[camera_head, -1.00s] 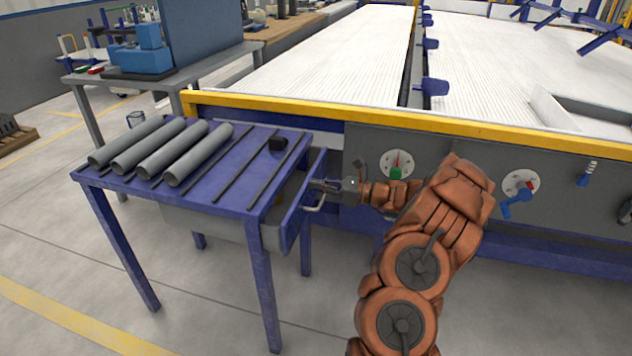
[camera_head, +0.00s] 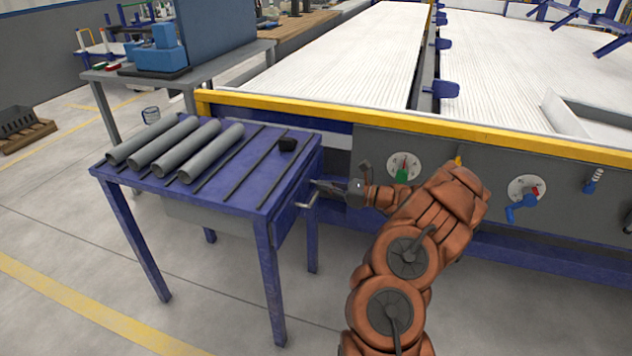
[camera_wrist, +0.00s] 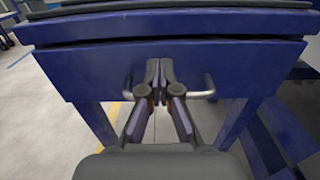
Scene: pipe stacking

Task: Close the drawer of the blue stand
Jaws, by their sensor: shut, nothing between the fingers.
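The blue stand (camera_head: 262,195) is at the left in the head view, with a grey drawer box under its top. The drawer front (camera_wrist: 220,68) fills the middle of the wrist view, with only a thin dark gap below the stand's top. Its metal handle (camera_wrist: 205,88) shows on both sides of my fingers; the middle of it is hidden. My gripper (camera_wrist: 160,75) is shut and empty, with its fingertips against or very near the drawer front. In the head view my gripper (camera_head: 318,186) is at the stand's right side, by the handle.
A large machine with a yellow rail (camera_head: 400,130) and dials runs behind my arm. The floor in front of the stand is clear.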

